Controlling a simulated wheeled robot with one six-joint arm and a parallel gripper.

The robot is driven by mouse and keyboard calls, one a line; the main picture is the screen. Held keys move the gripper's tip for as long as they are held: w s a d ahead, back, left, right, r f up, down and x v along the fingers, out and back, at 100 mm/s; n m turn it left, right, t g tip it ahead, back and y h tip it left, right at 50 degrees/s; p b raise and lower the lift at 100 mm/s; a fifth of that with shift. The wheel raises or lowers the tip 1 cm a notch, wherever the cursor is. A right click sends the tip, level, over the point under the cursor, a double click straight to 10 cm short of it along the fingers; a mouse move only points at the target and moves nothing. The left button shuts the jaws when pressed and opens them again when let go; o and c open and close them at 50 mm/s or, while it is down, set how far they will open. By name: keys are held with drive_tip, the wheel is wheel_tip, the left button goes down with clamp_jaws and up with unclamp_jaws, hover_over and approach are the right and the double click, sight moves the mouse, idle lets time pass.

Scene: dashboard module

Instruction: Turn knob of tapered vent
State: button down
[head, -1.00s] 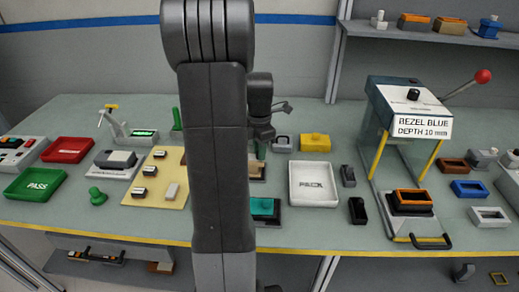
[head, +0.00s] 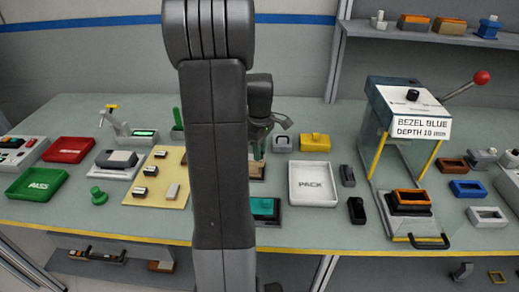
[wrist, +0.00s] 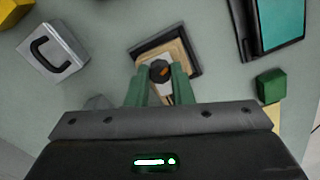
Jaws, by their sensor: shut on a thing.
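The vent (wrist: 165,91) is a pale piece with a tan surround, seated in a dark square fixture (wrist: 149,44) in the wrist view. Its small dark knob (wrist: 159,70) has an orange-brown mark on top. My gripper (wrist: 161,77) has green fingers, one on each side of the knob, and is shut on it. In the head view my gripper (head: 259,149) reaches down behind my arm. The fixture (head: 258,171) shows only partly there, and my arm hides the vent and knob.
A grey block with a black handle (wrist: 52,50) and a yellow block (wrist: 10,12) lie left in the wrist view. A teal-screened device (wrist: 278,25) and a green block (wrist: 270,86) are at right. The white PACK tray (head: 313,183) is right of the fixture.

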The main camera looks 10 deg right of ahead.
drive_tip(key=shift+m, duration=2.2)
drive_tip(key=c, duration=1.3)
unclamp_jaws()
drive_tip(key=shift+o, duration=0.2)
wheel_tip(320, 180, up, 14)
drive_tip(key=shift+f, duration=0.1)
